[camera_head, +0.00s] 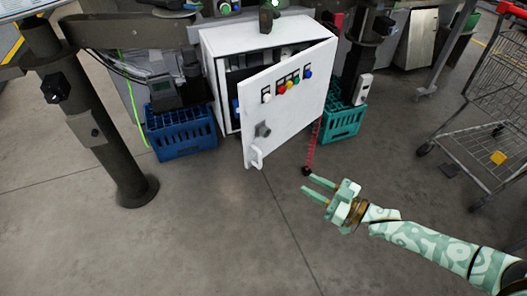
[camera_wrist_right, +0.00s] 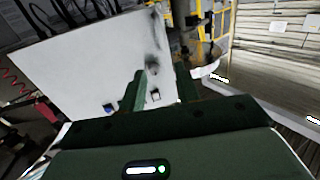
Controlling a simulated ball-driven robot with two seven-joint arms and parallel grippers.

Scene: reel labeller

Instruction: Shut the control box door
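The white control box (camera_head: 262,36) stands open, with its dark inside showing at the left. Its door (camera_head: 290,110) is swung out toward me, its free edge at the left and its far edge by the box's right side. The door carries a row of coloured buttons (camera_head: 287,85), a dark knob (camera_head: 262,130) and a pale handle (camera_head: 256,157) low at the free edge. My right gripper (camera_head: 308,187) is open and empty, right of and below the handle, apart from the door. The right wrist view shows the open fingers (camera_wrist_right: 160,90) before a white panel (camera_wrist_right: 85,65), apparently the door. My left gripper is out of view.
A blue crate (camera_head: 181,132) stands left of the box and a green crate (camera_head: 346,122) right of it. A red coiled cord (camera_head: 313,150) hangs beside the door. A wire cart (camera_head: 480,130) stands at the right, a dark post (camera_head: 95,120) at the left. The front floor is clear.

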